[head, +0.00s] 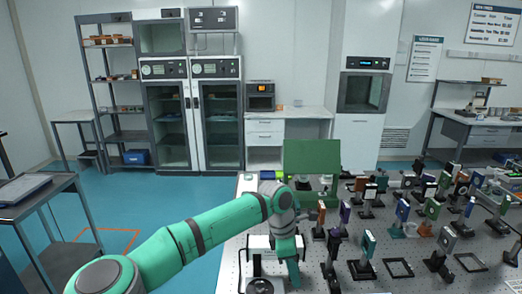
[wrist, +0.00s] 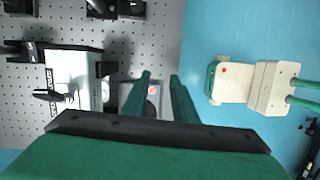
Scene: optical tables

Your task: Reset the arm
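My green arm reaches from the lower left of the head view over the near left part of the optical table (head: 228,272). It bends down at the wrist, and my gripper (head: 293,278) points down toward the tabletop. In the wrist view my gripper (wrist: 160,76) shows two green fingers standing apart with nothing held between them. Beyond and below the fingers is a small grey box with a red button (wrist: 152,90), near the table's edge. How high the fingertips are above it I cannot tell.
A white device (wrist: 75,78) stands beside the grey box. Several posts with mounted optics, such as a blue one (head: 368,245), crowd the table to the right. A green panel (head: 312,155) stands behind my gripper. A grey cart (head: 35,192) is at left, with open blue floor between.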

